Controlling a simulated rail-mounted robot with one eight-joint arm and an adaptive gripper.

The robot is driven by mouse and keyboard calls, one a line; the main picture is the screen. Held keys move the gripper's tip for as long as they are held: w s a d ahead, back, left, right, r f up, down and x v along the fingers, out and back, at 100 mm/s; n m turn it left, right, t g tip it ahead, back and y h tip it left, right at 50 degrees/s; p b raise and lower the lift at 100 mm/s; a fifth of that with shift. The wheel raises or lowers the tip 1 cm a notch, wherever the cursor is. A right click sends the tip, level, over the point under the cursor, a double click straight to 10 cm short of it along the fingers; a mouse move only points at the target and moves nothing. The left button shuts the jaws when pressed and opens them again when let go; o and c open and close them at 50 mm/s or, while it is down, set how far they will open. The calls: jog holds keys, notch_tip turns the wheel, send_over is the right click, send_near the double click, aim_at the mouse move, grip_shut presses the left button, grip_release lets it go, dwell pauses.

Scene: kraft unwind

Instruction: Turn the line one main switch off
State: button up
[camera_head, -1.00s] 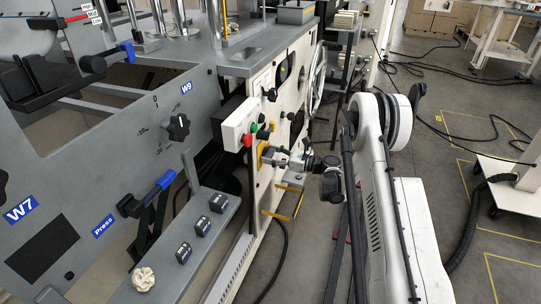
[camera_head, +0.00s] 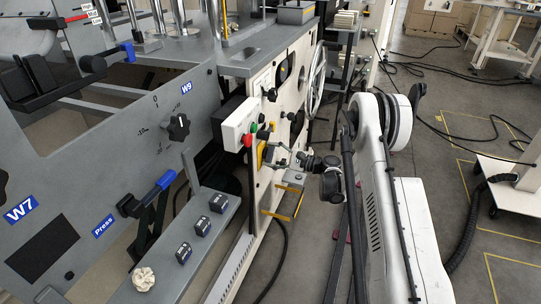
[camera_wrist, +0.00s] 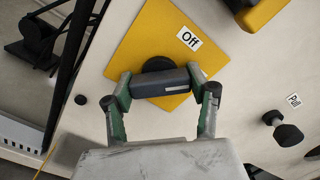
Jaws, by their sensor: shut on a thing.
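The main switch is a dark bar handle (camera_wrist: 160,82) on a round black base, mounted on a square yellow plate (camera_wrist: 150,40). An "Off" label (camera_wrist: 189,39) is on the plate, up and right of the handle in the wrist view. The handle lies nearly level in that view, while the plate looks tilted. My gripper (camera_wrist: 164,88) is shut on the handle, one finger at each end. In the head view my gripper (camera_head: 277,160) is at the white cabinet front, beside the yellow plate (camera_head: 261,155), which is partly hidden.
A white box with green and red buttons (camera_head: 240,128) juts out just left of the switch. A yellow handle (camera_head: 298,204) is below it. In the wrist view a black knob (camera_wrist: 287,134) with a "Pull" label is at right, and a yellow part (camera_wrist: 262,10) is above.

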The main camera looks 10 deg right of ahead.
jog(key=n, duration=0.4)
jog(key=shift+n, duration=2.2)
jog(key=o, duration=1.2)
jog(key=v, duration=1.2)
jog(key=shift+r, duration=0.1)
